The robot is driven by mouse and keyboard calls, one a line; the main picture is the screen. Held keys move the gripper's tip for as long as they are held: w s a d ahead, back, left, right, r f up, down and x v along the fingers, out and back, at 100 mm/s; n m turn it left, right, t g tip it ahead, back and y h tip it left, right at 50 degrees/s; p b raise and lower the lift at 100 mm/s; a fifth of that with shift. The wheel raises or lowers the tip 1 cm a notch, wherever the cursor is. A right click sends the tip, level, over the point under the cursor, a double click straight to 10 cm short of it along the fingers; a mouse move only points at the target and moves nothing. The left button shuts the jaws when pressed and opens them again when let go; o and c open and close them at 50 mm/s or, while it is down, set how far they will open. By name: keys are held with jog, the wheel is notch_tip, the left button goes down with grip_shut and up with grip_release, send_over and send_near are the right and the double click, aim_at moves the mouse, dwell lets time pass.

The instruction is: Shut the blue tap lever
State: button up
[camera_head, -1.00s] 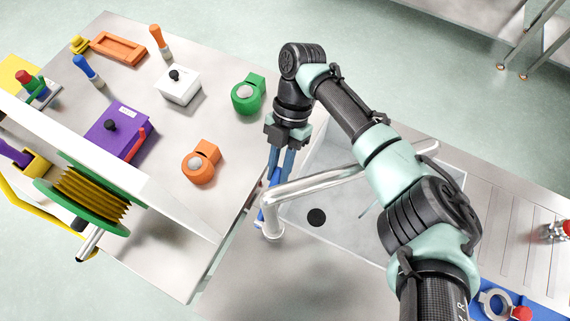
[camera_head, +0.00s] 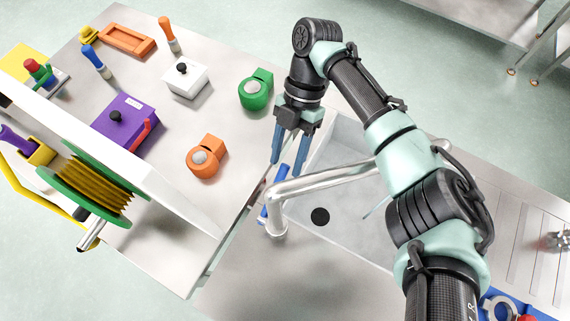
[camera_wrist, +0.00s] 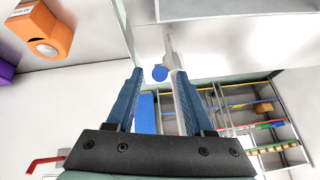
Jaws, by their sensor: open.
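The blue tap lever (camera_head: 279,182) is a slim blue bar beside the base of the silver tap (camera_head: 318,182), at the sink's left edge. It leans up and to the right in the head view. My gripper (camera_head: 286,168) points down with its two blue fingers apart, at the lever's upper end. In the wrist view a round blue end (camera_wrist: 160,74), seemingly the lever's, shows between the open fingertips (camera_wrist: 157,70). I cannot tell whether a finger touches it. The tap partly hides the lever's lower part in the head view.
The sink basin (camera_head: 345,215) with a dark drain lies right of the tap. The table on the left holds an orange device (camera_head: 207,156), a green device (camera_head: 256,90), a purple box (camera_head: 124,122) and a white box (camera_head: 185,79).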

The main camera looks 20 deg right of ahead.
jog(key=b+v, duration=0.1)
jog(key=v, duration=0.9)
jog(key=shift+w+r, duration=0.1)
